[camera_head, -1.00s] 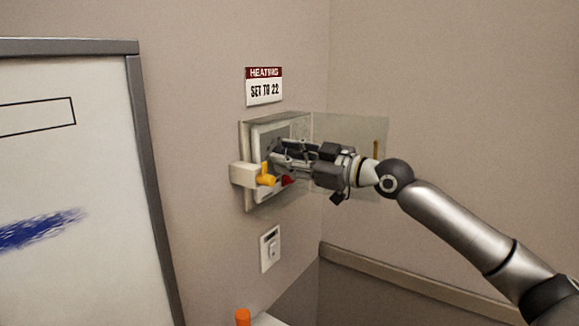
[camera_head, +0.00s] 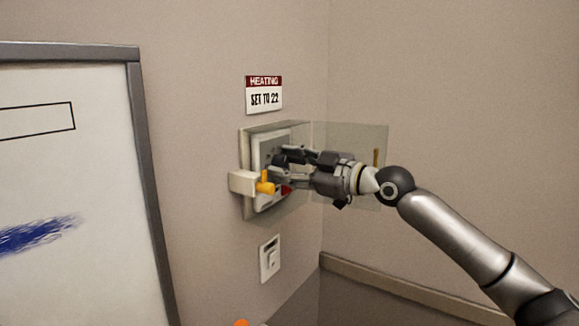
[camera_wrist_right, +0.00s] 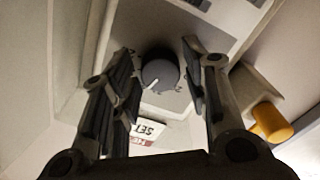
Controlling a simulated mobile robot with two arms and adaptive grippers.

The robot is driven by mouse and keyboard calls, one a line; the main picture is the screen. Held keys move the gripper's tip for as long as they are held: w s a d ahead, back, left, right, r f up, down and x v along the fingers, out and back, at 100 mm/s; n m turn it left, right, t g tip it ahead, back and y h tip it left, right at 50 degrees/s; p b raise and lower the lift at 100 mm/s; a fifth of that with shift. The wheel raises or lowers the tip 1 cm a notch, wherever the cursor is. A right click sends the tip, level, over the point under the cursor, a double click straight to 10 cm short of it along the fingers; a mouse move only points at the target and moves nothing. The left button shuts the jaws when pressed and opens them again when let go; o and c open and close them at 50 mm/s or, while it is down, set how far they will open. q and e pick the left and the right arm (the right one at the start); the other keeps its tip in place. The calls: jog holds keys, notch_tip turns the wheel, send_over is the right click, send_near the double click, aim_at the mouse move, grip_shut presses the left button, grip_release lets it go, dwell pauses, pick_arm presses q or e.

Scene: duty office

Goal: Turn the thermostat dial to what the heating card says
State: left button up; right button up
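The heating card (camera_head: 264,96) on the wall reads "HEATING, SET TO 22"; part of it shows in the right wrist view (camera_wrist_right: 150,132). Below it is the thermostat box (camera_head: 246,150), its clear cover (camera_head: 352,135) swung open to the right. The dark round dial (camera_wrist_right: 160,72) with a white pointer mark sits between the fingers of my right gripper (camera_wrist_right: 160,52), which also shows in the head view (camera_head: 272,166). The fingers are open, one on each side of the dial, with visible gaps. The dial's numbers are not readable. My left gripper is not in view.
A cream block (camera_head: 241,183) with a yellow knob (camera_head: 266,184) sticks out at the box's lower left, close to my fingers. A wall switch (camera_head: 269,258) is below. A whiteboard (camera_head: 90,170) stands at left; an orange object (camera_head: 241,322) shows at the bottom edge.

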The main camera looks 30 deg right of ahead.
jog(key=shift+o, duration=0.5)
jog(key=shift+s+d+f, duration=0.15)
jog(key=shift+s+d, duration=0.2)
jog(key=shift+s, duration=0.2)
jog(key=v, duration=0.6)
jog(key=shift+s, duration=0.15)
dwell(0.7)
